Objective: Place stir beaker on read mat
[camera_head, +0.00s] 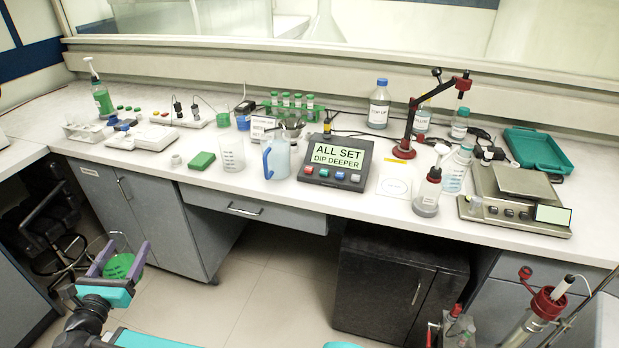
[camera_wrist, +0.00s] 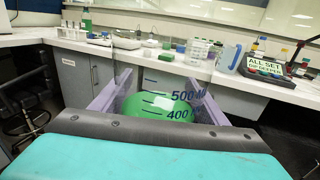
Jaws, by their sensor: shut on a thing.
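My gripper (camera_head: 121,258) is shut on a clear beaker with green liquid (camera_head: 117,267), taken to be the stir beaker. I hold it out over the floor, in front of the bench at the lower left of the head view. In the wrist view the beaker (camera_wrist: 160,106) sits between the two purple fingers, with 400 and 500 marks facing me. It looks about upright. A white card with a circle on it (camera_head: 394,187), probably the read mat, lies on the bench right of the display. It is bare and far to the right of my gripper.
A display (camera_head: 339,160) reading "ALL SET DIP DEEPER" stands beside a blue-handled jug (camera_head: 279,160) and another clear beaker (camera_head: 231,153). A red-black stand (camera_head: 404,150), a red-topped flask (camera_head: 427,196) and a scale (camera_head: 512,205) crowd around the card.

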